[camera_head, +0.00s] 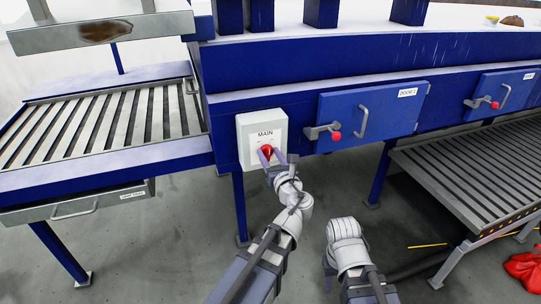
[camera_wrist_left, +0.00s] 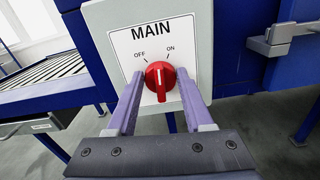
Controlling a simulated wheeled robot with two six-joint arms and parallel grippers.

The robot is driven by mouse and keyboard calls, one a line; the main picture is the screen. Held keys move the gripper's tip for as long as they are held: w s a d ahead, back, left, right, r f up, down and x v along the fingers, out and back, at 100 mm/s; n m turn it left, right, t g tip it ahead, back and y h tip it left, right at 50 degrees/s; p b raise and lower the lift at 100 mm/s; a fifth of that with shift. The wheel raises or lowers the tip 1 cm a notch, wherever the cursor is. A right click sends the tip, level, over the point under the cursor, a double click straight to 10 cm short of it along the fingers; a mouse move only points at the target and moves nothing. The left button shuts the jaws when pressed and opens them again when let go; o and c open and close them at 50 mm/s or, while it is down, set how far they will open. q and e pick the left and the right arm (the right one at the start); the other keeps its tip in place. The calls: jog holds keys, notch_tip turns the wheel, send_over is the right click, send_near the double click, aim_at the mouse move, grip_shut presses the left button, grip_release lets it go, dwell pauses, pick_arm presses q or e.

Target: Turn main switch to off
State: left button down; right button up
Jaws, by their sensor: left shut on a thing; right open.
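The main switch is a red rotary knob (camera_head: 266,151) on a pale box (camera_head: 249,125) labelled MAIN, on the blue frame. In the left wrist view the knob (camera_wrist_left: 160,77) has a white line standing close to upright. OFF is marked at its upper left and ON at its upper right. My left gripper (camera_head: 273,158) is shut on the knob, with one lilac finger on each side of it. My right gripper (camera_head: 328,272) hangs low, away from the switch, mostly hidden by its own arm; it is open.
Blue doors with latches and red knobs (camera_head: 337,135) lie right of the switch box. A slatted roller bed (camera_head: 110,125) is at the left, another slatted bed (camera_head: 470,165) at the right. A red object (camera_head: 524,270) lies on the floor at far right.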

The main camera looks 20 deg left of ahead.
pick_arm(q)
jog(key=n, duration=0.7)
jog(key=shift+s+a, duration=0.15)
jog(key=shift+a, duration=0.05)
dwell(0.3)
jog(key=shift+c, duration=1.5)
grip_release()
jog(key=shift+s, duration=0.1)
